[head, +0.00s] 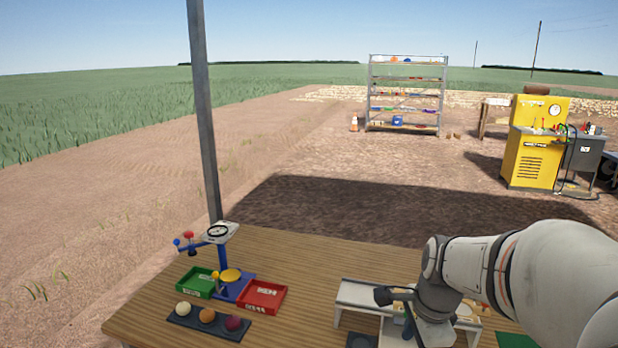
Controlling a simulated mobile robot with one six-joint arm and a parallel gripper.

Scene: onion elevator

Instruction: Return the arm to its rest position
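My arm reaches in from the right edge over the wooden table (290,254). Its wrist bends down over the table's right part. My gripper (402,306) is at the lower end of the wrist, above or beside a pale low stand (355,292). Dark parts stick out to the left of the wrist. The fingertips are too small and too covered to read, and I see no object clearly held.
On the table's left stand a blue device with a dial (218,232), a green tray (196,284), a red tray (262,297) and a dark holder (180,321) with three balls. A grey post (203,110) rises behind. A shelf (407,92) and yellow machine (532,160) stand far off.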

